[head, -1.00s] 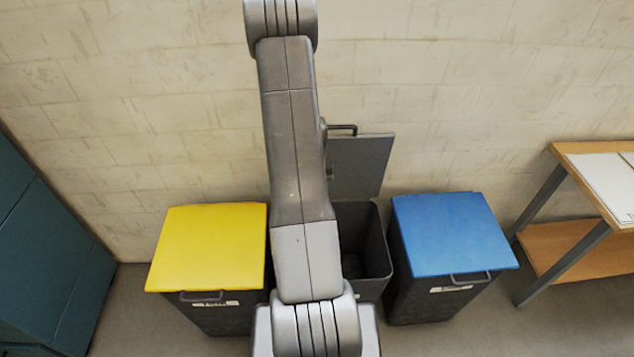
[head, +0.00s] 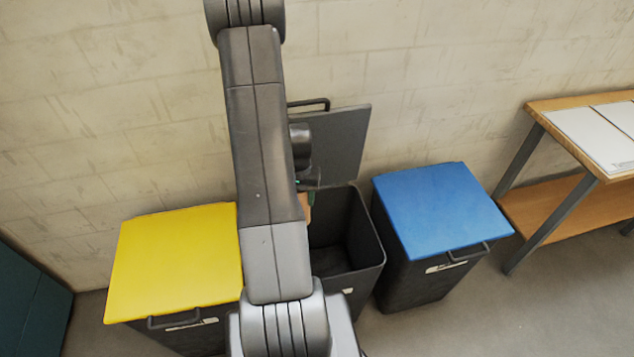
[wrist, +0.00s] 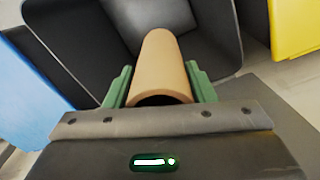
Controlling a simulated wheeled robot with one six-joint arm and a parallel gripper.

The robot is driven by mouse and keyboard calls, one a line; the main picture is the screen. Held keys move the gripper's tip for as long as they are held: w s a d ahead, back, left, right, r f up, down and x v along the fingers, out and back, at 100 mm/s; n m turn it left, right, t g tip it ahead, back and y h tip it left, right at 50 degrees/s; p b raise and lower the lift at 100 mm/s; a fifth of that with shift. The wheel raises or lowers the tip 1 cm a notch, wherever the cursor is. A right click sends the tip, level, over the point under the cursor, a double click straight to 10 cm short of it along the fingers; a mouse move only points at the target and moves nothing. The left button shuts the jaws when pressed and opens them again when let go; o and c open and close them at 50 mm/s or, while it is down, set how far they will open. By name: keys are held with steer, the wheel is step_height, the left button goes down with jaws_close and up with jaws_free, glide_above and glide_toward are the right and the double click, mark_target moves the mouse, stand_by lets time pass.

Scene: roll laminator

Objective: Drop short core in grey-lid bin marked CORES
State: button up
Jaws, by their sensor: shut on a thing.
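The short core (wrist: 160,68) is a tan cardboard tube. My gripper (wrist: 160,82) is shut on it, with a green finger on each side, in the wrist view. In the head view a sliver of the core (head: 306,204) shows beside my arm, which hides most of the gripper. The middle dark bin (head: 372,240) stands open, its grey lid (head: 340,140) raised against the wall. In the wrist view the core's far end lies across the bin's opening (wrist: 215,50). I cannot tell its height over the rim. The bin's label is too small to read.
A bin with a shut yellow lid (head: 175,262) stands to the left and one with a shut blue lid (head: 440,210) to the right. A wooden bench (head: 560,215) with papers stands at the far right. A teal cabinet (head: 30,305) is at the lower left.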

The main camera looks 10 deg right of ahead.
steer(key=s+d+r+m, duration=0.3)
steer(key=s+d+r, duration=0.1)
steer(key=r, duration=0.5)
step_height(320, 180, down, 7)
steer(key=b, duration=0.4)
steer(key=shift+s+f, duration=0.15)
steer(key=shift+f, duration=0.05)
steer(key=shift+d, duration=0.1)
steer(key=o, duration=1.1)
steer(key=shift+r, duration=0.1)
step_height(320, 180, up, 14)
steer(key=shift+f+p, duration=0.15)
steer(key=shift+p, duration=0.15)
